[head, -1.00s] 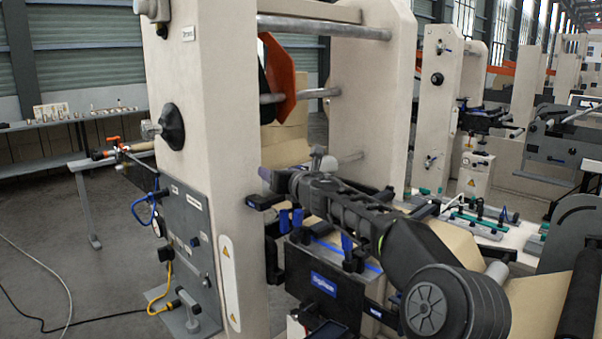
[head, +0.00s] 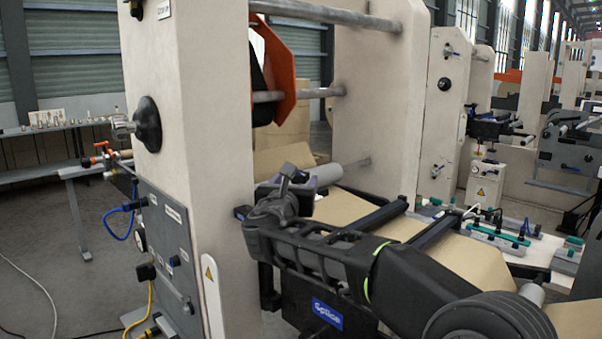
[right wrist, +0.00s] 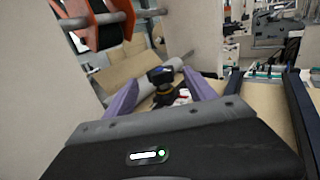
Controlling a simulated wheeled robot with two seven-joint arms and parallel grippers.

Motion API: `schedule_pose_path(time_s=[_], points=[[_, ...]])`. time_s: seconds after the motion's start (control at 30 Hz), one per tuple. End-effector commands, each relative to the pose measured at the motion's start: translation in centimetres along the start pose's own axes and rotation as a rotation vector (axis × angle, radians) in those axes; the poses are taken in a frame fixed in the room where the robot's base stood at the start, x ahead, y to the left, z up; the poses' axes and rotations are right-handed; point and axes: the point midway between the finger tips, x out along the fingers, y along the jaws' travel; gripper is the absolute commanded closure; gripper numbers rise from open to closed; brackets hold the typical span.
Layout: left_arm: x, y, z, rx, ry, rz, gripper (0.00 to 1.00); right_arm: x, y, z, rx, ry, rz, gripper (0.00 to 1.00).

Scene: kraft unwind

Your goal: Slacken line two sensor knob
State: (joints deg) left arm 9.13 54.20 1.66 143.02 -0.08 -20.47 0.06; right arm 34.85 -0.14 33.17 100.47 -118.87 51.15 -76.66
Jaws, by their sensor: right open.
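A small black knob (right wrist: 160,76) on a dark stem with a brass-coloured collar shows in the right wrist view, over the brown web. It appears between the two purple fingertips of my right gripper (right wrist: 160,84), which is open. I cannot tell from this view how far beyond the fingertips the knob is, and no contact shows. In the head view my right gripper (head: 308,182) is over the web beside the cream upright, and my own wrist hides the knob there. No label for line two is readable. My left gripper is not in view.
A cream upright (head: 200,110) stands close on the left, with a grey panel (head: 172,245) of cables. Dark rails (head: 370,218) cross the brown web (head: 465,262). A grey roller (head: 335,172) and orange guard (head: 275,65) lie beyond. A black splice box (head: 326,314) sits below my arm.

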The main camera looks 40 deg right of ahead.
Motion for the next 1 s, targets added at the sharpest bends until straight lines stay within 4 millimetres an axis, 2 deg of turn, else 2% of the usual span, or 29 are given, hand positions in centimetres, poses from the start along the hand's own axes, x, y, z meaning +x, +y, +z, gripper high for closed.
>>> schedule_pose_path(time_s=[0.27, 0.7, 1.0], points=[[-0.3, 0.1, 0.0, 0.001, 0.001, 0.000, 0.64, 0.9, 0.0, 0.0, 0.001, 0.003, 0.000, 0.36], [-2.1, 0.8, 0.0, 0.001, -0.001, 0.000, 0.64, 7.1, 0.0, 0.0, 0.002, 0.004, 0.001, 0.36], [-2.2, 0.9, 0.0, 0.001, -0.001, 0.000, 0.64, 7.9, 0.0, -0.1, 0.000, 0.001, 0.001, 0.36]])
